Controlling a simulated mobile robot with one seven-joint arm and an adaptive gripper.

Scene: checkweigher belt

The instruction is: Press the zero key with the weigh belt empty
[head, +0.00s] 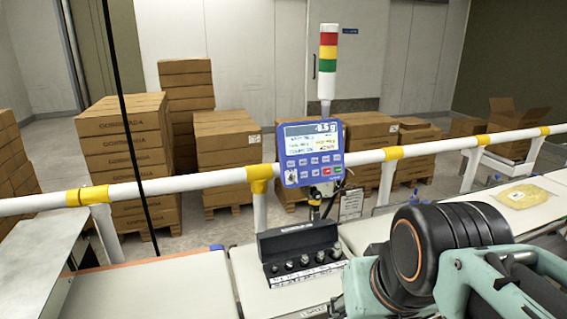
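The blue control panel (312,152) of the checkweigher stands upright on a post at the middle of the head view. Its lit screen (312,130) shows a small number at the top, seemingly near 8.5 g; a sign before it is unclear. Below are rows of small keys (314,168), among them a red and a green one. Their labels are too small to read, so I cannot single out the zero key. A pale belt surface (375,232) runs below; my arm covers part of it. No package shows on its visible part. My gripper's fingertips are not in view.
A black block with several metal weights (300,250) sits in front of the panel. A yellowish bag (525,195) lies on the right-hand belt. A white rail with yellow joints (215,178) crosses behind. A signal tower (327,60) stands above. Stacked cartons (125,140) fill the background.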

